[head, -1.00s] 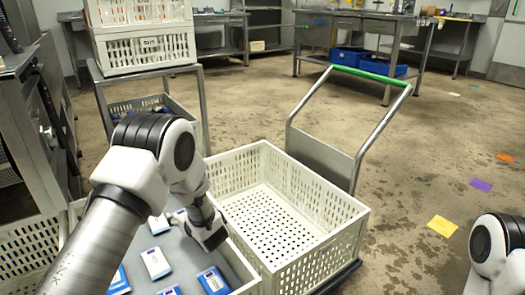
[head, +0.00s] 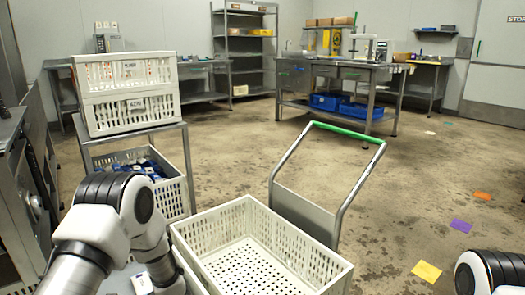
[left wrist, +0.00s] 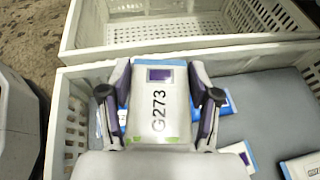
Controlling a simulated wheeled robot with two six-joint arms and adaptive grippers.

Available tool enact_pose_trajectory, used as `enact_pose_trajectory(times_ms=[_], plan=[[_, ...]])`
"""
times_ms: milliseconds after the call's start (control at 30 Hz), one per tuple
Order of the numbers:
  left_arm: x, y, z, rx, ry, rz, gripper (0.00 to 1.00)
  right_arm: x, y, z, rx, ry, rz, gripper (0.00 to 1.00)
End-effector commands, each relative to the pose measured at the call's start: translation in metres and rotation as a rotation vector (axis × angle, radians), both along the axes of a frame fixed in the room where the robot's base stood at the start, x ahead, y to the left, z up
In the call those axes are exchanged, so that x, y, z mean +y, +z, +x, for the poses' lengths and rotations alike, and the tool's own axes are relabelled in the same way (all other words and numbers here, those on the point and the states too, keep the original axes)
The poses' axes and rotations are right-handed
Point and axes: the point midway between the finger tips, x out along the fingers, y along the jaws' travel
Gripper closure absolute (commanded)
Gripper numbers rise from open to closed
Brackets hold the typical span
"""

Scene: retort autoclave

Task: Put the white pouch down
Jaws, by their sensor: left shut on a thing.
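In the left wrist view my left gripper (left wrist: 160,72) is shut on a white pouch (left wrist: 158,115) marked G273, with a blue top edge and a purple square. The pouch is held between the two fingers, above a white crate (left wrist: 65,85) with a grey floor and several white-and-blue pouches. I cannot tell the exact gap below the held pouch. An empty slotted white crate (left wrist: 220,45) lies just beyond; it also shows in the head view (head: 300,247). In the head view my left arm hides the held pouch. My right gripper is out of frame.
A trolley handle with a green bar (head: 345,132) rises behind the empty crate. Stacked white crates (head: 127,110) stand on a metal stand at left, above a crate of blue packs (head: 178,195). A steel bench (head: 340,85) stands far back.

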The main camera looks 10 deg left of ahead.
Motion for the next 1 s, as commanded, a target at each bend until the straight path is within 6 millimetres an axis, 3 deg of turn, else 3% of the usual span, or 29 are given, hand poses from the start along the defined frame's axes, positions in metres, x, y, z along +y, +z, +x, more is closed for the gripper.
enact_pose_trajectory(times_ms=[100,200,400,567,700,833,1000], plan=[[-0.043,0.011,-0.041,-0.001,0.321,0.000,0.75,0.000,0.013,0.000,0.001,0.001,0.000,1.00],[-0.087,0.022,-0.067,-0.002,0.614,-0.001,0.75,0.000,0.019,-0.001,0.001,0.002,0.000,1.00],[-0.177,0.061,-0.081,-0.001,1.218,-0.003,0.75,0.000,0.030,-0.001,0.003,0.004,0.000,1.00],[-0.237,0.101,-0.059,0.002,1.723,-0.003,0.75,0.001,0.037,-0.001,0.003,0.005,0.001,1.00],[-0.267,0.129,-0.021,0.004,2.154,0.000,0.75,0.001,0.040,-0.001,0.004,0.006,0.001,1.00],[-0.273,0.139,0.015,0.005,2.482,0.007,0.75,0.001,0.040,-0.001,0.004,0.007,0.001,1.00],[-0.266,0.135,0.049,0.001,2.777,0.013,0.75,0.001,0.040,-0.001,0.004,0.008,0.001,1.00]])
